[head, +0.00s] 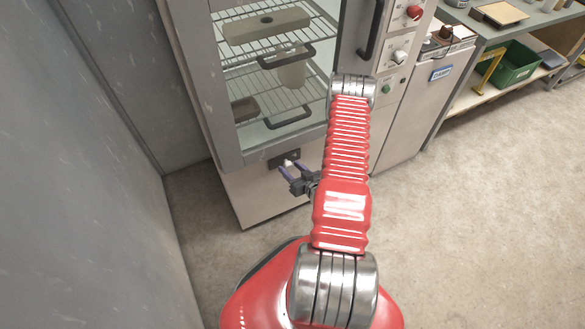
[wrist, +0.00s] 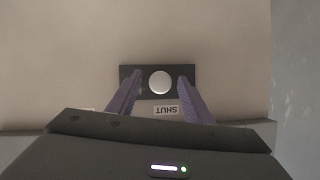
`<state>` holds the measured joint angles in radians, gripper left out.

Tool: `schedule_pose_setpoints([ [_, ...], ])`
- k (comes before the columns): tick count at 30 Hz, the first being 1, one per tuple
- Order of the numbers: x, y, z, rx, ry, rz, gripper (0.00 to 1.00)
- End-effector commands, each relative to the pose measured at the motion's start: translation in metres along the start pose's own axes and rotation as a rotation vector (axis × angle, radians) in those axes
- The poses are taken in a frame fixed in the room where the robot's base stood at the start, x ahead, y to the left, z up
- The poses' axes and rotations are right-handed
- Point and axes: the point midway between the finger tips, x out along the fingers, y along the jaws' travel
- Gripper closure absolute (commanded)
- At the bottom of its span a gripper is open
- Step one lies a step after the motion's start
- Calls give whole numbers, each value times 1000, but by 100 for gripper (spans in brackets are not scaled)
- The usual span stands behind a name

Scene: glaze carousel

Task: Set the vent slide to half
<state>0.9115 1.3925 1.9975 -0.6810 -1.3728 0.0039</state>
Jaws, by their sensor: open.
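The vent slide is a dark plate (head: 293,154) low on the front of the grey cabinet, under its glass door. In the wrist view the plate (wrist: 160,69) has a round white knob (wrist: 160,83). A label (wrist: 166,110) reading SHUT, upside down, sits beside the plate, close to the knob. My gripper (head: 290,167) is open at the plate. In the wrist view its two purple fingers (wrist: 160,78) stand on either side of the knob, with a visible gap at each side. Any other setting marks are hidden or out of view.
The cabinet's glass door (head: 285,80) shows wire racks inside. A red knob (head: 414,12) and other controls are on the panel to the right. A grey wall (head: 80,150) stands close on the left. The floor (head: 470,220) at right is clear. A green bin (head: 512,65) sits on a shelf.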

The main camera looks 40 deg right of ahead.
Motion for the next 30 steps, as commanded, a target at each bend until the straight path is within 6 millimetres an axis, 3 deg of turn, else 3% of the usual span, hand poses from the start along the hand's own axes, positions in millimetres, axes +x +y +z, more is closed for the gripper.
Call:
schedule_pose_setpoints([
  [3, 0, 0, 0, 0, 0, 0, 55],
  [22, 0, 0, 0, -1, 0, -1, 99],
  [30, 0, 0, 0, -1, 0, -1, 100],
])
